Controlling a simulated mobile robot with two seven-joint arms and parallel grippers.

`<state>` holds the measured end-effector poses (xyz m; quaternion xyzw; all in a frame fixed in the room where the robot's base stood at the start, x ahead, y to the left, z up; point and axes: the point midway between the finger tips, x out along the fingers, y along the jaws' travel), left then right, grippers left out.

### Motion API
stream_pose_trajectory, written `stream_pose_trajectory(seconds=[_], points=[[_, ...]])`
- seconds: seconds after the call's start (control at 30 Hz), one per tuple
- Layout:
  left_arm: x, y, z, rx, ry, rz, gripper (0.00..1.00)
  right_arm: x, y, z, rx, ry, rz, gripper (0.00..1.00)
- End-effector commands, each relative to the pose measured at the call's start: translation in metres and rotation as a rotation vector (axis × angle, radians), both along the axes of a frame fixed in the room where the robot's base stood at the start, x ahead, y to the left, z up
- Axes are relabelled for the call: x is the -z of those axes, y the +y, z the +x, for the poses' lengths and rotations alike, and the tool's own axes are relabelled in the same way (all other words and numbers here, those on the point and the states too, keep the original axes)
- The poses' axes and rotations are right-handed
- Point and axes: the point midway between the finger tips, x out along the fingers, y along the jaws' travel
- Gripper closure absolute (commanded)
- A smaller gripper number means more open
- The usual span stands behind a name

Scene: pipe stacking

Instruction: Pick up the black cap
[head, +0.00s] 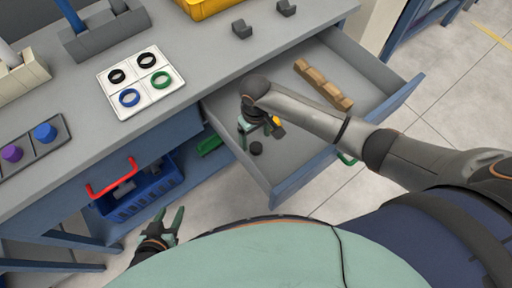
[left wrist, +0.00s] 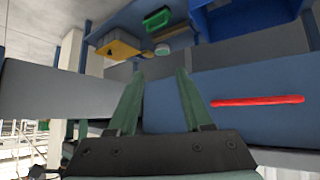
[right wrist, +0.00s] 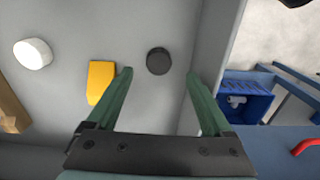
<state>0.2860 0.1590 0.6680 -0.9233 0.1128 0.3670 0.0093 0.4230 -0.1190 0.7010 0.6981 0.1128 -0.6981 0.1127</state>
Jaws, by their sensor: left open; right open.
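The black cap (head: 256,148) lies in the open drawer near its front left corner. In the right wrist view the black cap (right wrist: 158,61) is a dark round disc ahead of my fingertips, in line with the gap between them. My right gripper (head: 258,133) is open and reaches down into the drawer, close to the cap and not touching it as far as I can see. Its green fingers (right wrist: 160,75) show empty. My left gripper (head: 168,226) is open and empty, low in front of the bench, away from the drawer.
The drawer (head: 290,193) also holds a yellow piece (right wrist: 100,80), a white round cap (right wrist: 33,53) and a wooden block (head: 322,84). The drawer wall (right wrist: 216,50) stands close to my right finger. A blue crate (head: 150,196) sits under the bench. A white board (head: 142,99) carries coloured rings.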

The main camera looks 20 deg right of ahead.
Motion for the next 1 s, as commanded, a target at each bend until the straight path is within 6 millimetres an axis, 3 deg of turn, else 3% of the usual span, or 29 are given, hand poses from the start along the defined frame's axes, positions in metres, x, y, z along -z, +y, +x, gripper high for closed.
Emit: stream_pose_trajectory(seconds=[0.4, 0.67, 1.0], points=[[0.007, -0.006, 0.007, 0.015, -0.006, -0.004, 0.5, 0.051, -0.001, 0.0, 0.001, 0.001, -0.001, 0.15], [0.003, -0.007, 0.012, 0.016, -0.017, -0.006, 0.5, 0.054, -0.002, 0.0, 0.0, 0.0, -0.001, 0.15], [0.003, -0.007, 0.011, 0.017, -0.015, -0.006, 0.5, 0.053, -0.002, 0.0, 0.0, 0.0, -0.001, 0.51]])
